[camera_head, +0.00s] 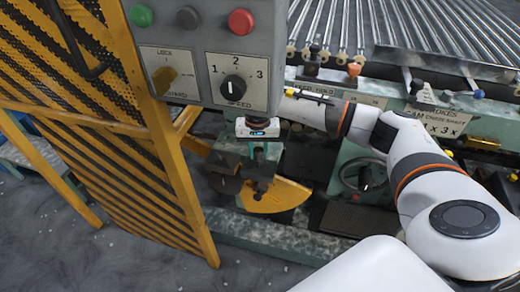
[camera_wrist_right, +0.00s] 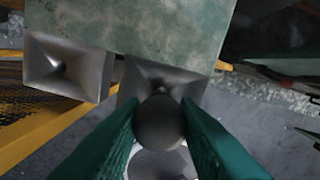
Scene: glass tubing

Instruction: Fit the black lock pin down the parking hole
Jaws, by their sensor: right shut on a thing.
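My right gripper (camera_head: 262,178) points down beside the yellow curved plate in the head view. In the right wrist view its green fingers (camera_wrist_right: 160,130) are shut on the black lock pin (camera_wrist_right: 159,122), whose round dark top shows between them. Under the pin is a grey block with a funnel-shaped recess (camera_wrist_right: 188,84), partly hidden by the pin and fingers. A second funnel-shaped block (camera_wrist_right: 62,68) with a small dark hole lies to its left. I cannot tell which one is the parking hole, nor whether the pin's hidden lower end is inside. My left gripper is not in view.
A yellow curved plate (camera_head: 284,196) stands close to my right gripper. A grey control box (camera_head: 215,45) with buttons and knobs hangs in front of it. A yellow mesh guard (camera_head: 120,150) fills the left. Glass tubes (camera_head: 345,25) lie on the machine behind.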

